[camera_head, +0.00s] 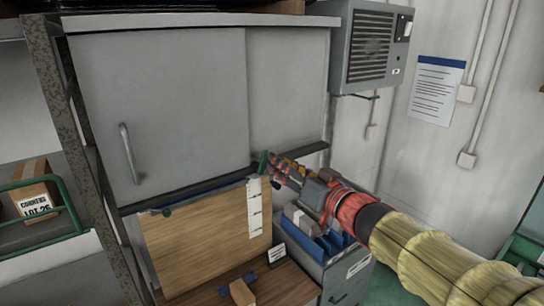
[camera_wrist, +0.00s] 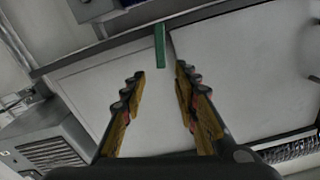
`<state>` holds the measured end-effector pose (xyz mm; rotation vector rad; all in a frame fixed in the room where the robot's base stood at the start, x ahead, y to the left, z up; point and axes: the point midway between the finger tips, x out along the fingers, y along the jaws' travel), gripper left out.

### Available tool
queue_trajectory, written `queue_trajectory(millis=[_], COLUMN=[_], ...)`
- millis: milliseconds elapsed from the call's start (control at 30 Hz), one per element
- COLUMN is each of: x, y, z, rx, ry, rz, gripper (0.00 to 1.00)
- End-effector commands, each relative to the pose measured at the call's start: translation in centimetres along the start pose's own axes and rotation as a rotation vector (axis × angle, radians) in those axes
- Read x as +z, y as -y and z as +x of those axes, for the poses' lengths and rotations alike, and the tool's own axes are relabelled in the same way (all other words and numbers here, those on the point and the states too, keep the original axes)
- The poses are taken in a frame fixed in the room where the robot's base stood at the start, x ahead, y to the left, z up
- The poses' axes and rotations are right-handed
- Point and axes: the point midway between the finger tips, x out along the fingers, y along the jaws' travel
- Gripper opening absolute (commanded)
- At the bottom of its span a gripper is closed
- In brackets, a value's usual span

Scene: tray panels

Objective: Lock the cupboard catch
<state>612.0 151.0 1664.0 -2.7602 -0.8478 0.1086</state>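The grey cupboard (camera_head: 165,90) has a broad left door with a bar handle (camera_head: 131,153) and a narrower right panel (camera_head: 288,95). A small green catch (camera_head: 263,162) sits at the cupboard's lower edge, near the seam between the two. In the wrist view the green catch (camera_wrist: 160,47) is a straight bar reaching from the dark bottom rail onto the door face. My gripper (camera_wrist: 160,73) is open, with the catch just beyond its fingertips and in line with the gap. No contact shows. In the head view my gripper (camera_head: 275,168) partly covers the catch area.
A wooden board (camera_head: 205,236) with a white scale strip stands below the cupboard. A grey vent unit (camera_head: 368,48) hangs to the right.

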Motion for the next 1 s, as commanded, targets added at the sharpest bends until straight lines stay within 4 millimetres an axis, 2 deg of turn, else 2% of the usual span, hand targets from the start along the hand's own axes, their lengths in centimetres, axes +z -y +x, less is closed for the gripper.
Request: queue_trajectory(millis=[200,400,733,1000], x=[0.1,0.0,0.1,0.1], y=[0.1,0.0,0.0,0.0], z=[3.5,5.4,5.8,5.8], rx=[-0.001,0.000,0.002,0.002], ry=[0.003,0.001,0.001,0.001], rz=[0.000,-0.002,-0.001,-0.002], gripper=[0.30,0.30,0.30,0.16])
